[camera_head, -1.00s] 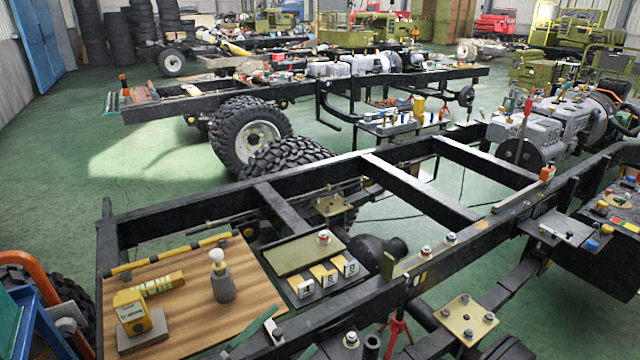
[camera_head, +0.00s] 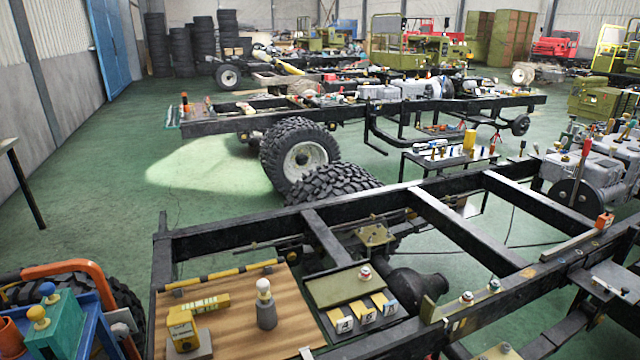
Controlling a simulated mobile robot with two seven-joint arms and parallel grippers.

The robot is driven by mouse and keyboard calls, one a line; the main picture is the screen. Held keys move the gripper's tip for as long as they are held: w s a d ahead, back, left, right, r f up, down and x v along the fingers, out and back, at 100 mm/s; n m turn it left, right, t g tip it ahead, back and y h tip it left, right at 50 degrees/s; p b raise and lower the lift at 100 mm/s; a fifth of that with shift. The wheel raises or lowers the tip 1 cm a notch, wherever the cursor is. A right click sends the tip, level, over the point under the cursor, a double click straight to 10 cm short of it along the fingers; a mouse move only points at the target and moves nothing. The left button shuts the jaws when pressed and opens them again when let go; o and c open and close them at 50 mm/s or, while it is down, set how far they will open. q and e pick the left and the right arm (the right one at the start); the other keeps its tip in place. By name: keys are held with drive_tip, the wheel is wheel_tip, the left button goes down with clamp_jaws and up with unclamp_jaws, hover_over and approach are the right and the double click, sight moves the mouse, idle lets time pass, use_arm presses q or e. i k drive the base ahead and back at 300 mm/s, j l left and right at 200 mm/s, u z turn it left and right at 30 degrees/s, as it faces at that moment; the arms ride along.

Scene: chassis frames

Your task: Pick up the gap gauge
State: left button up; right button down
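I cannot tell for sure which item is the gap gauge. On the wooden board (camera_head: 228,333) at the near end of the black chassis frame (camera_head: 440,223) are a yellow box (camera_head: 182,327) on a grey block, a flat yellow block with markings (camera_head: 205,303), and a grey post with a pale round top (camera_head: 266,308). A yellow-and-black striped bar (camera_head: 230,275) lies along the board's far edge. To the right are several yellow-and-white numbered pieces (camera_head: 367,314) beside an olive plate (camera_head: 340,287). Neither of my grippers is in view.
A blue cart (camera_head: 75,335) with an orange tube frame (camera_head: 70,267) and teal box stands at the lower left. Tyres (camera_head: 300,150) and a second chassis lie beyond the near frame. The green floor (camera_head: 90,190) at left is open.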

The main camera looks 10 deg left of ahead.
sight(182, 329)
drive_tip(key=u, duration=1.2)
